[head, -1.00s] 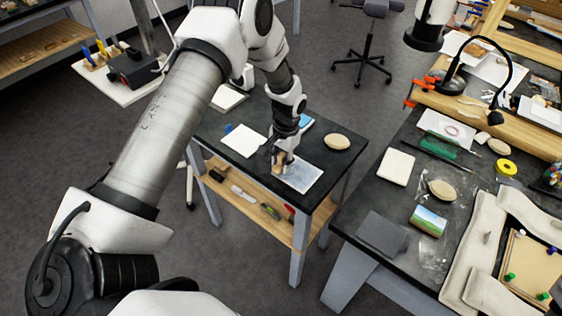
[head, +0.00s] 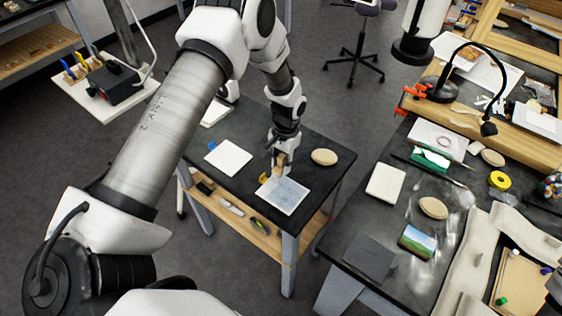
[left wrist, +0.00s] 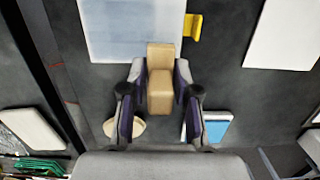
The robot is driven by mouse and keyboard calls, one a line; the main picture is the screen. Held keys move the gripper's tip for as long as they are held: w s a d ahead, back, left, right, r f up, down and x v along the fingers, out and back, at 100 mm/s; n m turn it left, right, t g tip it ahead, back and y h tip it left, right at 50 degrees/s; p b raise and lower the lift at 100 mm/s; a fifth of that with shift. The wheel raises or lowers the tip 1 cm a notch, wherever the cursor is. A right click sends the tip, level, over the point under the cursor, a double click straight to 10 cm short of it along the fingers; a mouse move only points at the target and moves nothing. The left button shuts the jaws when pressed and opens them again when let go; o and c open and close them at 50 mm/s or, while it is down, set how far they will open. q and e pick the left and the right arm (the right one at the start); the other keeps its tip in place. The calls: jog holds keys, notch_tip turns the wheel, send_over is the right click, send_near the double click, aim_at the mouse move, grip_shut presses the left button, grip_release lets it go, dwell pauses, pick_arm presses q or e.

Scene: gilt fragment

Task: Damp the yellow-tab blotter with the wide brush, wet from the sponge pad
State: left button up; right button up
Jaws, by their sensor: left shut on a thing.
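The yellow-tab blotter (head: 283,195) lies on the small dark table, a pale sheet with mottled blue-grey patches. Its yellow tab (left wrist: 194,27) shows at one edge. My left gripper (head: 280,166) is shut on the tan wide brush (left wrist: 160,78), at the blotter's far edge. In the left wrist view the brush overlaps that edge; I cannot tell whether it touches. A blue and white block (left wrist: 209,126), perhaps the sponge pad, lies beside the gripper in the left wrist view and is hidden in the head view. My right gripper is out of view.
A white sheet (head: 228,158) with a blue tab lies left of the blotter. A tan oval (head: 324,157) sits to its right. Tools lie on the shelf below. A cluttered bench (head: 400,213) stands at right, with a gap of floor between it and the table.

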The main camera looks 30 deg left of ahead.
aim_at(281, 158)
pick_arm(q)
jog(key=shift+s+r, duration=0.25)
jog(key=shift+r, duration=0.5)
jog(key=shift+r+p, duration=0.35)
jog(key=shift+p, duration=0.15)
jog(key=shift+w+r+p, duration=0.2)
jog(key=shift+r+p, duration=0.2)
jog(key=shift+r, duration=0.05)
jog(key=shift+w+r+p, duration=0.2)
jog(key=shift+r+p, duration=0.2)
jog(key=shift+r, duration=0.3)
jog(key=shift+s+r, duration=0.2)
jog(key=shift+s, duration=0.05)
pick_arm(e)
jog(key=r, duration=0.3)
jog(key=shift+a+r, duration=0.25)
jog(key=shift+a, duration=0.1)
pick_arm(q)
jog(key=shift+w+f, duration=0.1)
jog(key=shift+w, duration=0.05)
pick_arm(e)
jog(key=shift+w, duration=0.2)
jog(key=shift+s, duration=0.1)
pick_arm(q)
jog(key=shift+d, duration=0.1)
